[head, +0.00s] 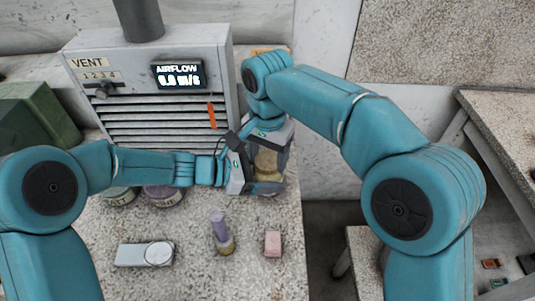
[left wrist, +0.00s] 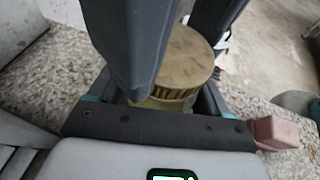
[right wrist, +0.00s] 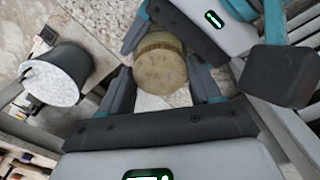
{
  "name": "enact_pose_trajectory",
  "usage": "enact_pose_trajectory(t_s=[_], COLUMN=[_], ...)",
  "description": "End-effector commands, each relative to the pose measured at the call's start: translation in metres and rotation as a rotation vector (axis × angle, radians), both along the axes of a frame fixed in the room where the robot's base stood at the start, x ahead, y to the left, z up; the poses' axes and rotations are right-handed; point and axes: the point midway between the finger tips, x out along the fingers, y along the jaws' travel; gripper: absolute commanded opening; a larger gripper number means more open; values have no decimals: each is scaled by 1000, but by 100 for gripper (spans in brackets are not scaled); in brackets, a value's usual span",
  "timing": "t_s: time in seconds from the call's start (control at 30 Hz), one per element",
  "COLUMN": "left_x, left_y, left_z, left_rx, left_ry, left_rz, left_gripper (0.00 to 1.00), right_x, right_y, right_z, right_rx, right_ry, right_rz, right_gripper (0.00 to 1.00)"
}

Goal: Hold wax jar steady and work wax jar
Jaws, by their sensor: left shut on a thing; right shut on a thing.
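The wax jar (head: 267,161), with a yellowish body, stands upright near the right edge of the speckled bench. My left gripper (head: 258,180) comes in from the left and is shut on the jar's side. My right gripper (head: 270,142) reaches down from above and is shut on its top part. In the left wrist view the jar's round tan lid with a ridged rim (left wrist: 184,58) shows between dark fingers. The right wrist view shows the flat lid (right wrist: 160,67) between my right fingers. Much of the jar is hidden by both grippers.
A grey vent box (head: 150,90) with an airflow display stands behind. Two lidded jars (head: 164,195) sit left of my left gripper. The bench edge is close on the right.

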Motion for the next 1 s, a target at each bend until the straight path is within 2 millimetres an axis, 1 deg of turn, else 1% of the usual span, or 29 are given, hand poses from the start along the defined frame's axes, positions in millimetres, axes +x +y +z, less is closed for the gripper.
enact_pose_trajectory(t_s=[0.03, 0.07, 0.1, 0.57, 0.8, 0.9, 0.93, 1.0], left_x=[-3, -3, -3, -3, -3, -3, -3, -3], left_y=[1, 1, 1, -1, -1, 0, 0, 0], left_z=[-8, -8, -8, -8, -8, -8, -8, -8], left_rx=[12, 12, 12, 12, 12, 12, 12, 12], left_ry=[13, 13, 13, 9, 9, 10, 10, 10], left_rz=[-1, -1, -1, -5, -5, -5, -5, -4], left_gripper=[0, 0, 0, 0, 0, 0, 0, 0], right_x=[-1, -1, -1, 0, 0, 0, 0, 0], right_y=[-1, -1, -1, 2, 3, 2, 2, 1], right_z=[-1, -1, -1, 1, 35, 43, 44, 47], right_rx=[-3, -3, -3, 7, 9, 6, 5, 5], right_ry=[4, 4, 4, -5, -7, -4, -3, -2], right_rz=[-1, -1, -1, -2, -1, -2, -2, -19], right_gripper=[73, 83, 89, 89, 89, 89, 86, 84])
